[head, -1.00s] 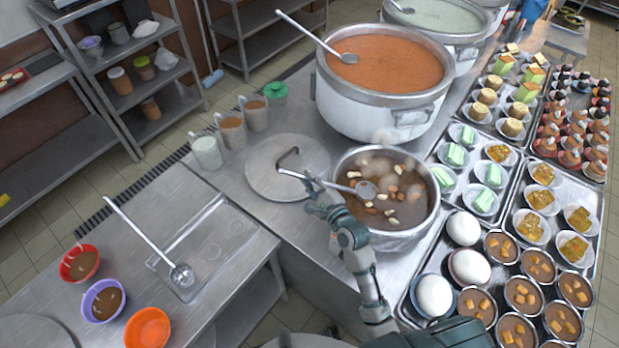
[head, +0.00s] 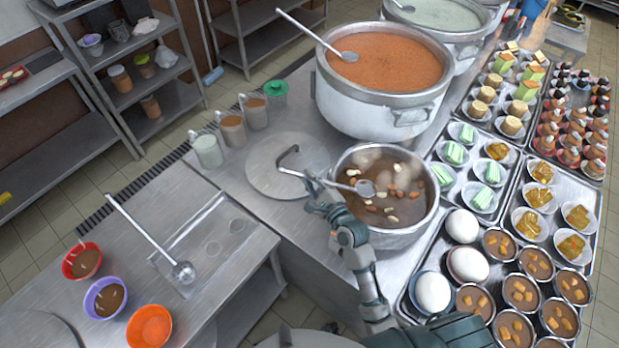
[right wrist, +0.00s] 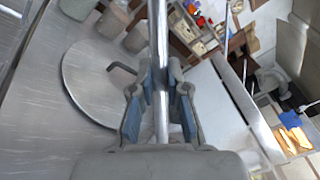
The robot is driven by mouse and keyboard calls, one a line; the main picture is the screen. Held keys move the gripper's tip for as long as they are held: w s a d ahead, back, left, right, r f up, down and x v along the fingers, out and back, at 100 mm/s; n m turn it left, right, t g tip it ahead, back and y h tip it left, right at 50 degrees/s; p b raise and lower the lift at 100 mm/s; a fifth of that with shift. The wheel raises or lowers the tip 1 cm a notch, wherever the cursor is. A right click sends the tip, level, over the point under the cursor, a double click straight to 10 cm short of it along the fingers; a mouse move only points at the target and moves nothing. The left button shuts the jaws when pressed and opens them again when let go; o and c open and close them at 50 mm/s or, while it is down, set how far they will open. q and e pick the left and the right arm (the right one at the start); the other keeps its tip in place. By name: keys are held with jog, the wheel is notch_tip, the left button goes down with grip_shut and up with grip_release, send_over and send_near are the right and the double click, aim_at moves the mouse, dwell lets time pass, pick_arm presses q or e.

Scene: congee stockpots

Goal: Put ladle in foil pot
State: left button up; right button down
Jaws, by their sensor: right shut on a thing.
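My right gripper (head: 318,190) is shut on the handle of a steel ladle (head: 350,186), left of a silver pot (head: 437,205) of brown soup. The ladle's bowl is inside the pot's outline, at or just above the soup; I cannot tell whether it touches. In the right wrist view the ladle handle (right wrist: 162,45) runs between both fingers of the right gripper (right wrist: 161,90). Which pot is the foil pot is not clear; this silver one is nearest. Another ladle (head: 145,235) lies on the left counter. My left gripper is not in view.
A round lid (head: 265,170) with a dark handle lies left of the silver pot. A large pot of orange congee (head: 385,110) stands behind, with a ladle across it. Trays of desserts and cups (head: 500,220) fill the right. Bowls (head: 105,298) stand at lower left.

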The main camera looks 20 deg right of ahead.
jog(key=shift+f, duration=0.2)
jog(key=c, duration=1.1)
grip_release()
jog(key=shift+s, duration=0.15)
jog(key=v, duration=1.1)
jog(key=shift+s+d, duration=0.15)
jog(key=shift+s, duration=0.2)
jog(key=shift+f, duration=0.1)
